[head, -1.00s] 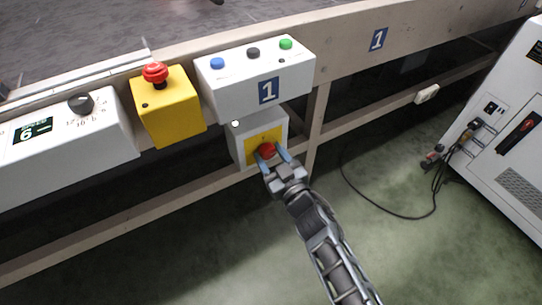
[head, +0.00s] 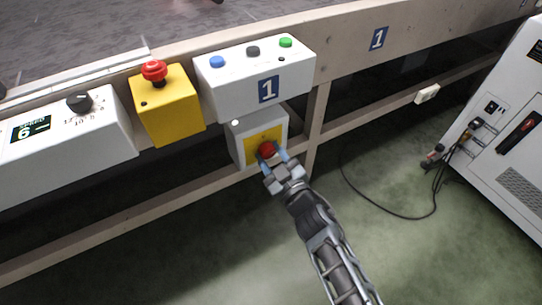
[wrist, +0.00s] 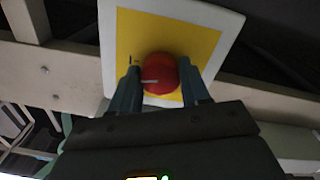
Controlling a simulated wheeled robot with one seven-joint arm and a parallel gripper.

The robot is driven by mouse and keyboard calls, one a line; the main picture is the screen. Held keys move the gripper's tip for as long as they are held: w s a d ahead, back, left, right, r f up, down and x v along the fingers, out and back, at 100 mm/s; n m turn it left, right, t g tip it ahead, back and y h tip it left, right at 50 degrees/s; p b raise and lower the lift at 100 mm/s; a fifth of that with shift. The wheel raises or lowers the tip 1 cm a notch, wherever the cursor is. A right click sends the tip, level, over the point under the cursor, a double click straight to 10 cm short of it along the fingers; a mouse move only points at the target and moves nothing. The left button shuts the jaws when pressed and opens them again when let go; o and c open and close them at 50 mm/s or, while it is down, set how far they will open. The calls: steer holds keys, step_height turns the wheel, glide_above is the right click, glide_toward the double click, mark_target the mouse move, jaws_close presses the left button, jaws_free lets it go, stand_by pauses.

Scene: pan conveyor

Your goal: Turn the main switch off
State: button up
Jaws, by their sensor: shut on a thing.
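The main switch is a red rotary knob (head: 266,149) on a yellow plate (head: 251,150), on the front of a small light-grey box (head: 242,131) below the conveyor's edge. In the wrist view the red knob (wrist: 161,74) sits between my two blue-grey fingers, with a pale mark on its face. My gripper (head: 272,158) is shut on the knob from the front, one finger on each side; it also shows in the wrist view (wrist: 163,86). The fingers hide part of the knob's sides and the lower plate.
Above the switch is a white button box (head: 235,92) with blue, black and green buttons. Left are a yellow emergency-stop box (head: 172,120) and a white dial panel (head: 70,150). A white cabinet (head: 510,180) with cables stands right. The floor in front is clear.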

steer(key=n+b, duration=0.1)
steer(key=n, duration=0.6)
steer(key=shift+b, duration=0.3)
steer(key=n, duration=0.4)
steer(key=shift+b, duration=0.4)
steer(key=shift+n+b, duration=0.4)
steer(key=shift+n, duration=1.7)
steer(key=o, duration=1.1)
steer(key=shift+c, duration=0.2)
steer(key=p+v, duration=0.3)
steer(key=v, duration=0.4)
steer(key=shift+s+d, duration=0.25)
steer(key=shift+d, duration=0.1)
steer(key=shift+f, duration=0.15)
